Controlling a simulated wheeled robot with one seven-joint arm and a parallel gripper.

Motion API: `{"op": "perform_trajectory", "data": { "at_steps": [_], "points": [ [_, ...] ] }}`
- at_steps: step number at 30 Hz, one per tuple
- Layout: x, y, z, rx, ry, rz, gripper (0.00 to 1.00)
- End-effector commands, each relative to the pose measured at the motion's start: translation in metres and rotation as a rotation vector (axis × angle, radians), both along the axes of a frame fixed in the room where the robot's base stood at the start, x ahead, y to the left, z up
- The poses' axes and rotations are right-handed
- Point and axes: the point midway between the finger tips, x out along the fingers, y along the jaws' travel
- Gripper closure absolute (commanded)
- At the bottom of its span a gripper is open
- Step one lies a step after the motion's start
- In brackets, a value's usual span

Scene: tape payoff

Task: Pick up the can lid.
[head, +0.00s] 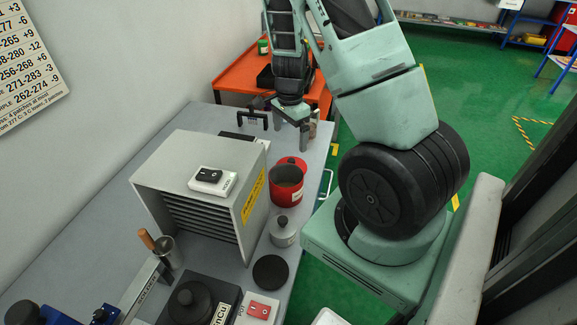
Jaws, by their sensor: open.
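A small grey can (284,236) stands on the bench, with a grey knobbed lid (282,222) seated on its top.
A grey slotted cabinet (205,195) stands left of the cans, with a small white box on top. A metal cup with a wooden-handled tool (168,252), a black round device (195,302) and a red-and-white box (258,309) are nearer. An orange table (238,76) stands behind.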

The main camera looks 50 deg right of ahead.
Motion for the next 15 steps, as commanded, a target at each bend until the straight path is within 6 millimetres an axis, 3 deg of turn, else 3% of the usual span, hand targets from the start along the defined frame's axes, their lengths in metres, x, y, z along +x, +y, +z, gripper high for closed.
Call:
{"op": "perform_trajectory", "data": {
  "at_steps": [6, 15],
  "points": [
    [-0.002, 0.0, -0.043, 0.003, 0.004, -0.002, 0.0],
    [-0.001, -0.001, -0.066, 0.001, 0.001, 0.002, 0.0]
  ]
}}
